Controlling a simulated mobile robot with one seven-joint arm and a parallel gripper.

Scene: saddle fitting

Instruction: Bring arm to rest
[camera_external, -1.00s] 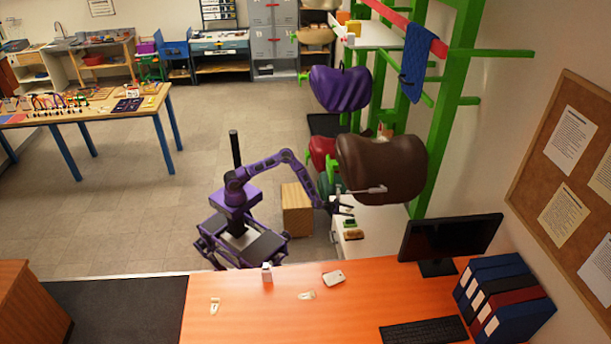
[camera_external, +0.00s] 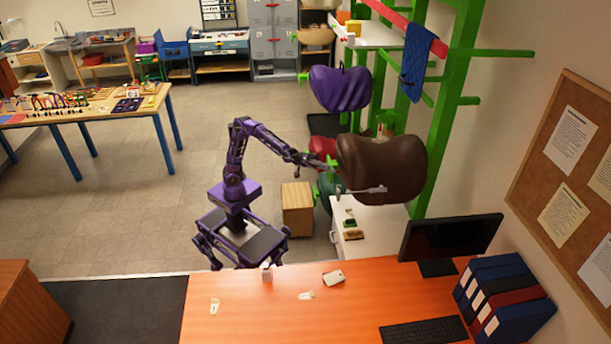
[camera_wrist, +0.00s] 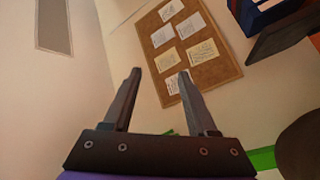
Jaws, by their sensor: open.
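My gripper (camera_external: 318,162) is raised in the external view, at the end of my bent purple arm, just left of the brown saddle (camera_external: 382,168). In the wrist view my gripper (camera_wrist: 160,72) has its two dark fingers apart with nothing between them. It faces the wall and a cork board (camera_wrist: 188,50) with papers. A dark brown rounded shape, probably the brown saddle (camera_wrist: 302,148), shows at the lower right of the wrist view. I cannot tell the exact gap between my gripper and the saddle.
A purple saddle (camera_external: 340,88) hangs on the green rack (camera_external: 437,120). Red and green items are partly hidden beneath. A white cabinet (camera_external: 385,240) with small items and a wooden box (camera_external: 297,208) stand close by. An orange desk (camera_external: 240,315) is in front.

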